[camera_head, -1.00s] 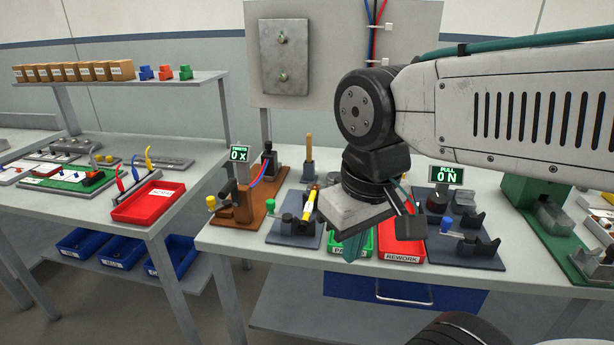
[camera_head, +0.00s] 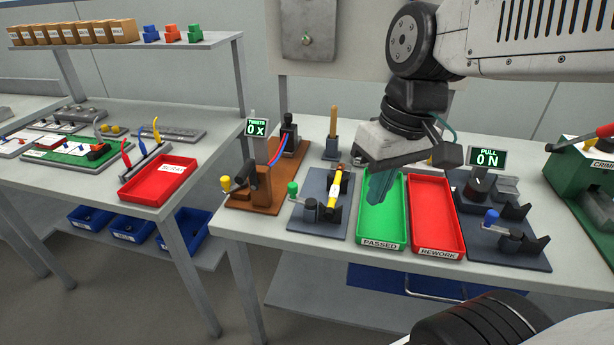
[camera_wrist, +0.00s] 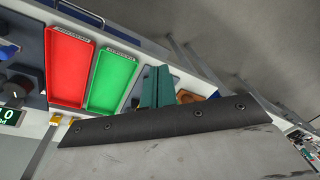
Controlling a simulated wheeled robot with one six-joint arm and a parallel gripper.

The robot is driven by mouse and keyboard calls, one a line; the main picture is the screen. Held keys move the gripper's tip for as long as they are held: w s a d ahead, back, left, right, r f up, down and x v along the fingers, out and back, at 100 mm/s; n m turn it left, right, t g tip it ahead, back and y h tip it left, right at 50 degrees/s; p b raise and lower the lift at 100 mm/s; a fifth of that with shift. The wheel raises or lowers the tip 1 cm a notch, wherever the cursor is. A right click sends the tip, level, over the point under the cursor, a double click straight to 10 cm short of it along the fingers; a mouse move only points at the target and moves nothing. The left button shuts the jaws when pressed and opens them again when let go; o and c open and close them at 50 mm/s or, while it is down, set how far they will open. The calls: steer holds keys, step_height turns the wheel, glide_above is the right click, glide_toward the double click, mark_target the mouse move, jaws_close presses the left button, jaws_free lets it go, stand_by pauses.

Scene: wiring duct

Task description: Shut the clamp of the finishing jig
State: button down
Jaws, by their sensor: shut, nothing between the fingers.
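The finishing jig seems to be the blue-grey plate (camera_head: 338,232) with a green-knobbed clamp, between the brown twist fixture and the green tray. Its green knob (camera_head: 292,188) stands up at the left of the plate, on a short lever beside a dark block. A yellow and black piece (camera_head: 336,193) lies across the jig. I cannot tell how far the clamp is open. My gripper (camera_head: 378,190) is shut and empty, above the green PASSED tray, right of the jig and apart from the knob. Its teal fingers (camera_wrist: 156,86) hide part of the jig in the wrist view.
The green PASSED tray (camera_head: 396,232) and red REWORK tray (camera_head: 450,240) lie right of the jig. The pull tester (camera_head: 525,253) stands farther right. The brown twist fixture (camera_head: 245,197) is at the left, close to the jig. A wooden-handled post (camera_head: 333,125) stands behind.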

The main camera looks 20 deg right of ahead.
steer(key=w+d+f+n+t+y, duration=0.1)
steer(key=w+d+f+y, duration=0.1)
steer(key=w, duration=1)
steer(key=w+d+f+n+y, duration=0.2)
steer(key=w+d, duration=0.4)
steer(key=w, duration=0.5)
step_height(320, 180, down, 3)
steer(key=shift+w+r+n+t+y, duration=0.2)
steer(key=shift+w+n+t+y, duration=0.15)
steer(key=shift+y, duration=0.45)
steer(key=a+f, duration=0.8)
steer(key=a, duration=0.1)
steer(key=shift+w+a, duration=0.2)
steer(key=shift+w, duration=0.25)
